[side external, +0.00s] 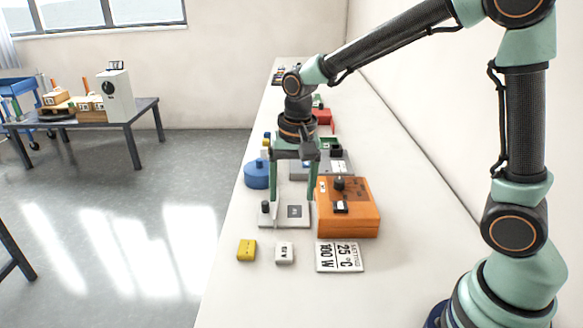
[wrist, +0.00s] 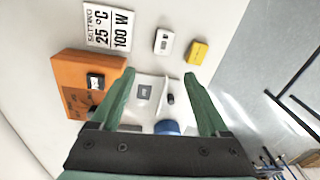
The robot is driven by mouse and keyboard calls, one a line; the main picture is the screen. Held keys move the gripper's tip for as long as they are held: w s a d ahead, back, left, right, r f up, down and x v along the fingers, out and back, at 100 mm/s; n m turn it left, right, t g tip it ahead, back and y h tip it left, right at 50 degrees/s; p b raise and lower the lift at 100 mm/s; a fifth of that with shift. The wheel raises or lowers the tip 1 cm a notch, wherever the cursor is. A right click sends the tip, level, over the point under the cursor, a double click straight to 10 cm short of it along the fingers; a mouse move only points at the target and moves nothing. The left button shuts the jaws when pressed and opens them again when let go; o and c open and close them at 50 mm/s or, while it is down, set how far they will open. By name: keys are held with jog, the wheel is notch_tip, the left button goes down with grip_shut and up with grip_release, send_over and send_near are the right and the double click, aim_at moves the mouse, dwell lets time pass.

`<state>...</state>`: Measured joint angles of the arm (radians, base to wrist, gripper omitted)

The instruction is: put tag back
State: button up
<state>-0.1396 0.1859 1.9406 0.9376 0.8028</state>
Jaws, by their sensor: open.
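Two small blocks that look like tags lie at the front of the white table: a yellow one (side external: 246,250) and a white one with dark print (side external: 284,252). In the wrist view the white one (wrist: 164,41) and the yellow one (wrist: 195,53) lie beyond my fingertips. I cannot tell which is the task's tag. My gripper (side external: 291,205) is open and empty, its green fingers pointing down over a pale plate (side external: 275,217) with a dark square and a black knob. The wrist view shows the open fingers (wrist: 160,74) on either side of this plate (wrist: 150,90).
An orange box (side external: 350,222) with a black knob stands right of the plate. A printed card (side external: 340,257) reading 25 °C, 100 W lies before it. A blue round container (side external: 257,174) and a grey device (side external: 340,165) stand behind.

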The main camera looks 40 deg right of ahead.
jog(key=s+d+r+n+t, duration=0.4)
jog(key=s+r+n, duration=0.3)
jog(key=s+r, duration=0.2)
jog(key=shift+s+d+n+t, duration=0.3)
jog(key=shift+s+d+t, duration=0.1)
jog(key=shift+s+d, duration=0.45)
jog(key=shift+a, duration=0.1)
dwell(0.4)
